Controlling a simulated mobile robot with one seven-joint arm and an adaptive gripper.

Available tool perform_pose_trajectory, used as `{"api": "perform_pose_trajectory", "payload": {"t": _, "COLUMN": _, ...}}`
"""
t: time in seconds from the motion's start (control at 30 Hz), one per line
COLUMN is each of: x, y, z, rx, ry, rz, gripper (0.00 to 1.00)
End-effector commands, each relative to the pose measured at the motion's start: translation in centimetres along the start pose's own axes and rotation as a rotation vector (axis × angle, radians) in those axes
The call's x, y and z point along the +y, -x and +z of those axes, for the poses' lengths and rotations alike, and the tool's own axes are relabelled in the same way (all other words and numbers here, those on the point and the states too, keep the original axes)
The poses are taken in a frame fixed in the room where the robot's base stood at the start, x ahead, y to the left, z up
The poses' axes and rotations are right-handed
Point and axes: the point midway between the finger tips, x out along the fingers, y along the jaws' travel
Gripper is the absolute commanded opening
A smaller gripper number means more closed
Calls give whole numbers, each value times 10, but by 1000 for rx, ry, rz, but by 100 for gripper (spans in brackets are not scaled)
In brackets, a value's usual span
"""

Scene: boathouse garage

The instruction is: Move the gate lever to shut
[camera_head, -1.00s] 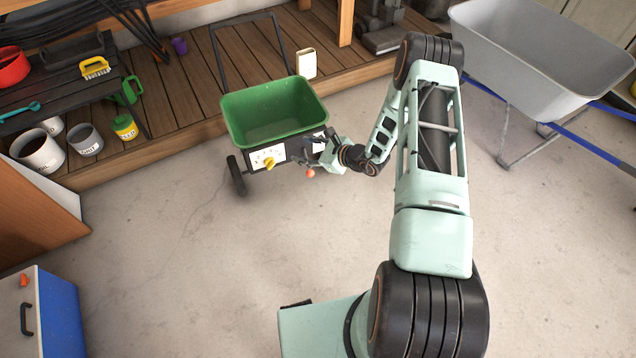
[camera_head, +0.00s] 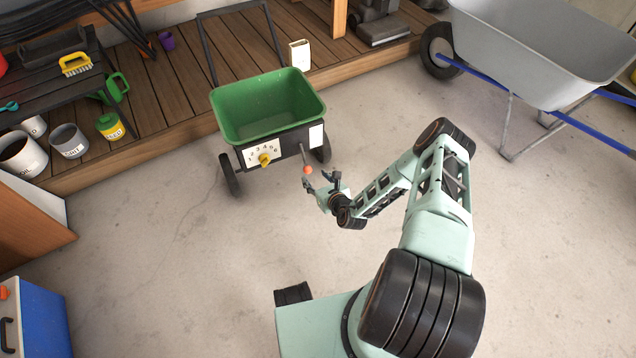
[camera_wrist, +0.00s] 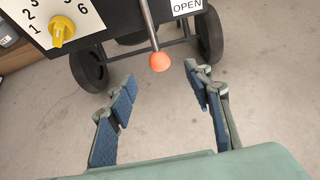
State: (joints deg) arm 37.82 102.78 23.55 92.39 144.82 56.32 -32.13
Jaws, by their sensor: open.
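The green spreader cart (camera_head: 265,105) stands on the concrete floor at the edge of the wooden deck. Its gate lever (camera_head: 304,157) is a thin metal rod with an orange ball knob (camera_head: 308,170); in the wrist view the lever (camera_wrist: 149,25) hangs down to the knob (camera_wrist: 159,62), left of a label reading OPEN (camera_wrist: 187,5). My gripper (camera_head: 322,181) is in front of the knob, its jaws open and empty. In the wrist view the gripper (camera_wrist: 162,90) has its fingers spread, with the knob beyond and between the tips, not touching either.
A yellow dial knob (camera_head: 265,160) on a numbered white plate is left of the lever. The cart's wheels (camera_head: 230,175) flank the panel. A grey wheelbarrow (camera_head: 550,50) with blue handles stands at the right. The floor in front of the cart is clear.

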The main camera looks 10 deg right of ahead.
Motion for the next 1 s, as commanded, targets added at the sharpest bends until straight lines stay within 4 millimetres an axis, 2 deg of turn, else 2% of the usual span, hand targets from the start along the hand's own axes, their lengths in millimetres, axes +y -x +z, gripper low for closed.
{"api": "perform_pose_trajectory", "payload": {"t": 0.1, "x": 0, "y": -15, "z": -4, "rx": -1, "ry": 2, "rz": 1, "gripper": 46}}
{"api": "perform_pose_trajectory", "payload": {"t": 0.7, "x": 0, "y": -74, "z": -2, "rx": -1, "ry": 4, "rz": 2, "gripper": 46}}
{"api": "perform_pose_trajectory", "payload": {"t": 1.0, "x": 0, "y": -88, "z": 0, "rx": 0, "ry": 2, "rz": 2, "gripper": 46}}
